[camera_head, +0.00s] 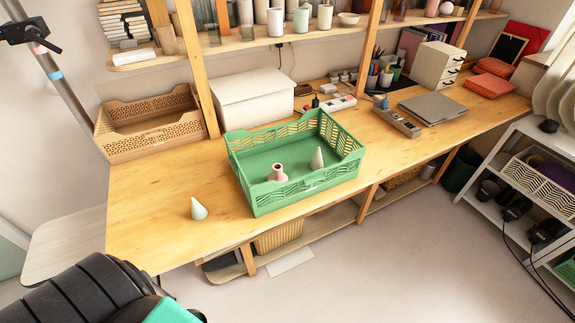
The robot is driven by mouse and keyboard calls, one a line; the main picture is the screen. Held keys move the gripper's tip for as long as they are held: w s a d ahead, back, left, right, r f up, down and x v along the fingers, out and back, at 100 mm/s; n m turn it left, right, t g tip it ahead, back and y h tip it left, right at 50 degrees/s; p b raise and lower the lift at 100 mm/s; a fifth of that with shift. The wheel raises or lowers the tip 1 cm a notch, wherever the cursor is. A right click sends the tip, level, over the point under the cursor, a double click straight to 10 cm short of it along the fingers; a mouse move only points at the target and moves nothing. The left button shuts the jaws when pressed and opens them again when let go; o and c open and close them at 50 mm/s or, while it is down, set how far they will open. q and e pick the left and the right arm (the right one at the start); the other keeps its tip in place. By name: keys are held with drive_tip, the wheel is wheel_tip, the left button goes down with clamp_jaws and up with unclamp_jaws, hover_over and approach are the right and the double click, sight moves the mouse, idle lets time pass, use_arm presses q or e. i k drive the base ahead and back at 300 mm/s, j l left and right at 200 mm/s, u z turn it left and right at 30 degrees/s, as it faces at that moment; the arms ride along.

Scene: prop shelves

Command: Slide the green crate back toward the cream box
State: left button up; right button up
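The green crate (262,203) stands on the wooden worktop with its front side close to the worktop's front edge. It has openwork walls and an open top. The cream box (255,92), lidded and closed, stands behind the crate against the wall. A narrow strip of worktop shows between the box and the crate's back wall. Neither of my grippers shows in the head view.
A tan basket (150,138) sits at the back left. A wooden organiser (398,122) and a grey laptop-like slab (432,107) lie to the right. A shelf post (194,70) rises left of the cream box.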

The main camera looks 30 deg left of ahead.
sight(296, 155)
drive_tip(key=i+l+u, duration=0.1)
drive_tip(key=u, duration=0.3)
drive_tip(key=l+u, duration=0.55)
drive_tip(key=u, duration=0.25)
drive_tip(key=i, duration=0.05)
